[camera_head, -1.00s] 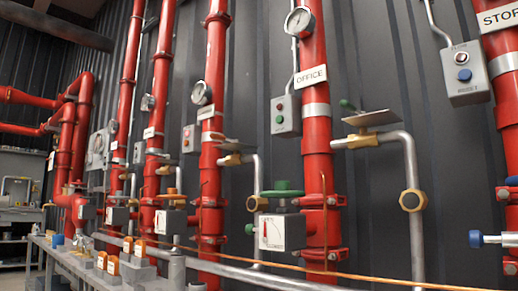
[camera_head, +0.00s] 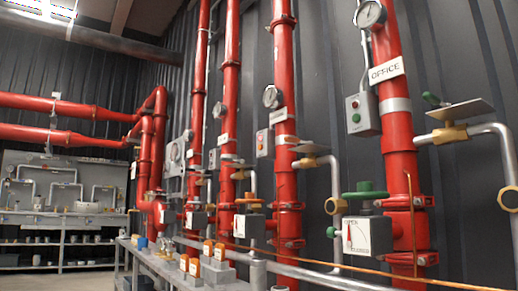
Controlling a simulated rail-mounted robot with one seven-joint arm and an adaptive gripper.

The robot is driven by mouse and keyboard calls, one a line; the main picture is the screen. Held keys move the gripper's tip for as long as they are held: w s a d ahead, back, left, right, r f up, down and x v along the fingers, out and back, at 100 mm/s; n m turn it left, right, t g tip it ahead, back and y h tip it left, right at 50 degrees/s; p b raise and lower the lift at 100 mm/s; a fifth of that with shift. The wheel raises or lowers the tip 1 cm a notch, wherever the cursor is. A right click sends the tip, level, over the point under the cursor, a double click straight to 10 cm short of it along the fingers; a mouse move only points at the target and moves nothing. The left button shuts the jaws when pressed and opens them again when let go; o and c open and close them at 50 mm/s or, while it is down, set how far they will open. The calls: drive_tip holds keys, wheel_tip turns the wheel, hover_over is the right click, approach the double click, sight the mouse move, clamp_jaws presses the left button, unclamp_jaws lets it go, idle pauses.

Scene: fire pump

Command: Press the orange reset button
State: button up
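I cannot pick out a button that is clearly the orange reset button. A nearer grey control box (camera_head: 363,114) beside the OFFICE pipe has a red and a green button. Several small orange blocks with pale labels, one of them the front orange block (camera_head: 194,267), stand on the grey bench at lower left. My gripper is not in view.
Red vertical pipes, such as the OFFICE pipe (camera_head: 397,140), line the dark corrugated wall. A green handwheel (camera_head: 365,191) and a grey valve box (camera_head: 367,235) stick out from it. A thin orange line crosses low in front. Shelves (camera_head: 62,240) stand far left.

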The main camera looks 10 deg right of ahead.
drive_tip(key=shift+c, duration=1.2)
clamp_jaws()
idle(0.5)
